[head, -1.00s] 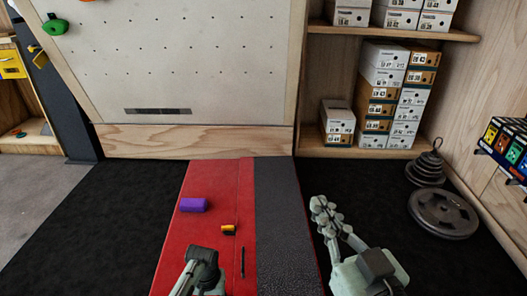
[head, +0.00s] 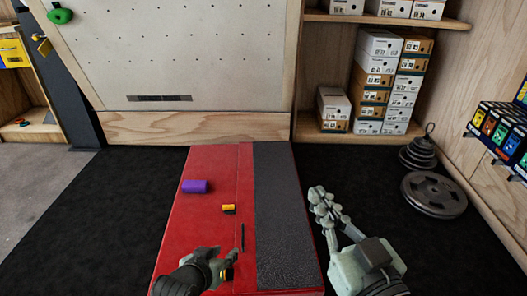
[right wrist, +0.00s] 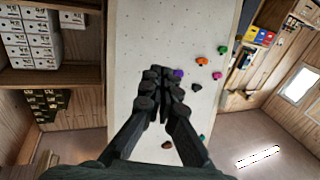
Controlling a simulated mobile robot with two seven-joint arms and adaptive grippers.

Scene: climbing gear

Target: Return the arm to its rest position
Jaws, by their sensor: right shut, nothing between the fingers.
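My right gripper (head: 320,194) is at the right of the red and grey mat (head: 285,215) in the head view, over the black floor, pointing away from me. Its fingers are together with nothing between them. In the right wrist view its dark fingers (right wrist: 162,75) meet in front of a pale climbing wall. My left gripper (head: 228,257) is low over the front of the red part of the mat. It is small and partly turned away, so I cannot tell whether it is open or shut.
A purple cylinder (head: 195,187), a small yellow and black item (head: 229,209) and a thin black stick (head: 242,238) lie on the mat. Weight plates (head: 434,194) lie on the floor at right. Shoe boxes (head: 375,85) stack on the shelf.

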